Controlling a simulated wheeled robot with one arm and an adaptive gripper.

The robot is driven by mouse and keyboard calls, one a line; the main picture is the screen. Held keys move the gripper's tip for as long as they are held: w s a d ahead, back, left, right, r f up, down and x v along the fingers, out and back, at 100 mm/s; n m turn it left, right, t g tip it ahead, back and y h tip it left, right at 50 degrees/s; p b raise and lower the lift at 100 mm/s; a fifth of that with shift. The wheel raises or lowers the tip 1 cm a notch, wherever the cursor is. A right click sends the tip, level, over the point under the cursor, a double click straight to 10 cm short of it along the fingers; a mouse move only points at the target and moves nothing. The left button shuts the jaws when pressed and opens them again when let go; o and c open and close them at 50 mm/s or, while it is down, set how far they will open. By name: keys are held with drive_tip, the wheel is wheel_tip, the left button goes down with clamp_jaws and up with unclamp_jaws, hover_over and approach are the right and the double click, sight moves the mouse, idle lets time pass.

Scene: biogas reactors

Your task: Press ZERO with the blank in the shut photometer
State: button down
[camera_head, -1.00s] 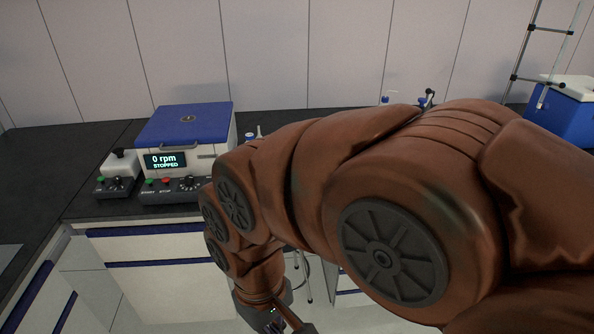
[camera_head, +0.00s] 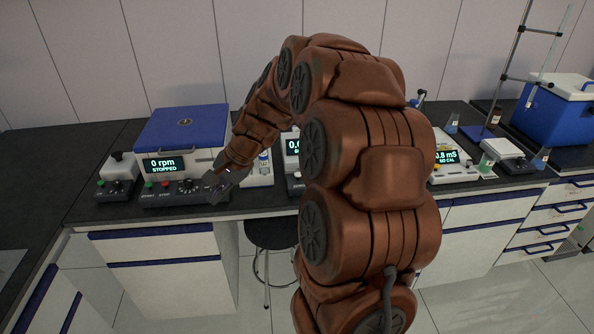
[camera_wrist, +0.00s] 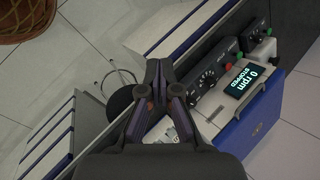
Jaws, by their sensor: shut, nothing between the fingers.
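My gripper (camera_head: 218,190) is in front of the right end of the centrifuge's control panel. In the wrist view its fingers (camera_wrist: 158,68) are together with nothing between them. A white instrument with a lit display (camera_head: 292,146) stands partly behind my arm. Its reading is cut off after a zero, and I cannot tell for certain that it is the photometer. Its lid, its ZERO button and any blank are hidden or too small to make out. My gripper is to the left of this display and not touching it.
The blue-lidded centrifuge (camera_head: 183,128) reads 0 rpm, STOPPED; its knob panel (camera_head: 165,192) is close to my gripper. A meter reading mS (camera_head: 447,158), glassware and a blue box (camera_head: 560,112) stand right. A stool (camera_head: 270,234) is under the bench.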

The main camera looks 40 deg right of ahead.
drive_tip(key=w+d+m+t+p, duration=0.1)
drive_tip(key=w+d+m+t, duration=0.15)
drive_tip(key=w+d, duration=0.4)
drive_tip(key=m+t+h+p, duration=0.2)
drive_tip(key=m+t+h, duration=0.15)
drive_tip(key=m, duration=0.65)
hover_over(299, 175)
wheel_tip(299, 175, down, 4)
drive_tip(key=shift+w+d+r+g+h, duration=0.15)
drive_tip(key=shift+r+g+h, duration=0.1)
drive_tip(key=shift+g, duration=0.25)
drive_tip(key=shift+f, duration=0.2)
wheel_tip(299, 175, down, 7)
drive_tip(key=b, duration=0.5)
drive_tip(key=shift+r, duration=0.1)
drive_tip(key=shift+f+b, duration=0.6)
drive_tip(key=shift+f, duration=0.25)
drive_tip(key=shift+f, duration=0.4)
